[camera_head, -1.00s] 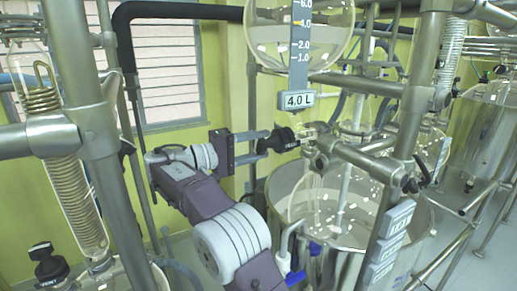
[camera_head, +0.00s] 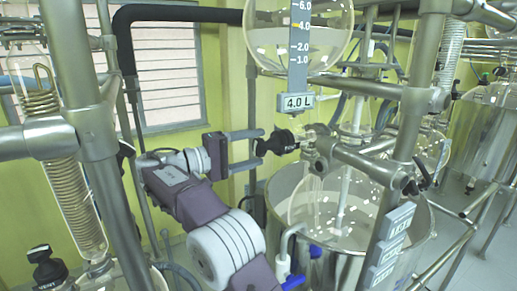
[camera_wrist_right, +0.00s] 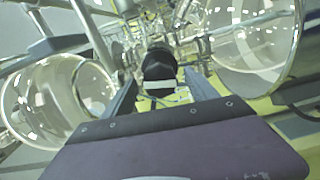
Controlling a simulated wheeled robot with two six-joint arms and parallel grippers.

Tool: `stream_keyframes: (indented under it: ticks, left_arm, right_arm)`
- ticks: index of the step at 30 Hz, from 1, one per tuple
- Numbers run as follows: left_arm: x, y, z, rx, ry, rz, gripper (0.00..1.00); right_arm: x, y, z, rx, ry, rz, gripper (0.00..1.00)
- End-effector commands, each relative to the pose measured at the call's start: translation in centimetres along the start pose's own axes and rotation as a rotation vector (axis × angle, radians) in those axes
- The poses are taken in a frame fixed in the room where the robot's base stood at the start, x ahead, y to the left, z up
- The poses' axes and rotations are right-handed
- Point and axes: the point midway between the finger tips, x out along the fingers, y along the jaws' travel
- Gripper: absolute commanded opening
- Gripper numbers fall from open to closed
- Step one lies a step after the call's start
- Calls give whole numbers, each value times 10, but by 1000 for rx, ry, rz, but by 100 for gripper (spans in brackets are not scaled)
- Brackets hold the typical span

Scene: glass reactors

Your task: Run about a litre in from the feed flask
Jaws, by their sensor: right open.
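Clear glass (camera_head: 318,200) shows below the valve inside a steel tub (camera_head: 365,240). My left gripper is out of view.
Steel posts and clamps (camera_head: 345,150) stand close right of the knob. A coiled glass condenser (camera_head: 65,150) and a black VENT knob (camera_head: 48,268) are at the left. Tags (camera_head: 390,240) hang in front of the tub.

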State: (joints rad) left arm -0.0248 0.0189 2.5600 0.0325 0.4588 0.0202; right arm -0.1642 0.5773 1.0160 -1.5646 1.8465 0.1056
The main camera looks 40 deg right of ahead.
Motion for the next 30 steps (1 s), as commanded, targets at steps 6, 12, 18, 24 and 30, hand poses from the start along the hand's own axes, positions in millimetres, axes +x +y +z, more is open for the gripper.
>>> stream_keyframes:
  ticks: [6, 12, 18, 24, 30]
  left_arm:
    - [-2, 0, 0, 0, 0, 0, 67]
    - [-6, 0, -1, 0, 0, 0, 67]
    - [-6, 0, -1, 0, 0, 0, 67]
    - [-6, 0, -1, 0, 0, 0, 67]
    - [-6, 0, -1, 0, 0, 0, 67]
  right_arm:
    - [-50, 0, -1, 0, 5, -1, 67]
    - [-73, 0, 0, 0, 1, 0, 67]
    - [-75, -1, 0, 0, 1, -1, 67]
    - [-74, -1, 0, 0, 1, -1, 67]
    - [-67, -17, -10, -71, 50, -46, 67]
